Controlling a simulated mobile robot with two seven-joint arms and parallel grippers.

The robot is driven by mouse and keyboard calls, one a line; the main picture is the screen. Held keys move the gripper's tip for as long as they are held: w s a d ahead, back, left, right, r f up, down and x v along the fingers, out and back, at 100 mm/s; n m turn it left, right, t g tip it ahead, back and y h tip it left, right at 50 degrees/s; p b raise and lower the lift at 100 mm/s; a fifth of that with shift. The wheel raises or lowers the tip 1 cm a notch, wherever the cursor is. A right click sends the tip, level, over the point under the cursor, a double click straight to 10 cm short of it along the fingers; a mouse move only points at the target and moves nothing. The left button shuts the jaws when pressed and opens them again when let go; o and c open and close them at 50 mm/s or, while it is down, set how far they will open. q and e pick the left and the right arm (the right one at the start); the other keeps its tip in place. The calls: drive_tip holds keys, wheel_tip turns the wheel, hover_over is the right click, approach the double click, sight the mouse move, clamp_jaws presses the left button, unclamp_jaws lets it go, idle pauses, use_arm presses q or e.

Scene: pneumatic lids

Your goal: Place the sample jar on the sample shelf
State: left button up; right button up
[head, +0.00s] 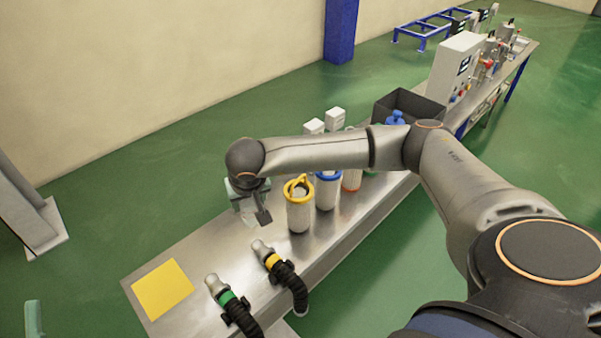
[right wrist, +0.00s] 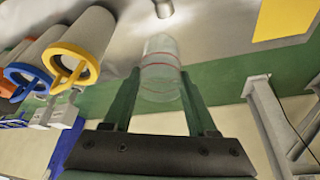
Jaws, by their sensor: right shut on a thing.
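The sample jar (right wrist: 160,68), clear with thin red bands, is between the two fingers of my right gripper (right wrist: 160,108) in the right wrist view. The fingers press its sides. In the head view my right gripper (head: 250,215) is above the steel table, left of the yellow-ringed canister, and a pale part of the jar (head: 247,214) shows beside a dark finger. I see no contact between jar and table. I cannot pick out a labelled sample shelf. My left gripper is not clearly seen.
Canisters with yellow (head: 299,208), blue (head: 328,190) and orange rings stand right of the gripper. Two hoses with yellow (head: 272,261) and green (head: 226,297) bands lie at the near edge. A yellow square (head: 162,289) marks the table's left end. The steel between is bare.

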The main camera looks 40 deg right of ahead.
drive_tip(key=w+d+f+m+b, duration=0.1)
drive_tip(key=w+d+b, duration=0.1)
drive_tip(key=w+b, duration=0.2)
use_arm(q)
drive_tip(key=s+m+h+b, duration=0.1)
drive_tip(key=s+m+h, duration=0.1)
drive_tip(key=h, duration=0.1)
drive_tip(key=s+d+m+h+b, duration=0.1)
drive_tip(key=s+h, duration=0.1)
drive_tip(key=shift+s+r+m+h, duration=0.15)
drive_tip(key=shift+s+m+h, duration=0.2)
drive_tip(key=shift+m+h, duration=0.05)
use_arm(e)
hover_over(255, 233)
drive_tip(key=shift+h, duration=0.3)
wheel_tip(255, 233, down, 10)
drive_tip(key=shift+f, duration=0.15)
drive_tip(key=o, duration=1.4)
drive_tip(key=shift+c, duration=0.2)
use_arm(q)
drive_tip(key=shift+d, duration=0.1)
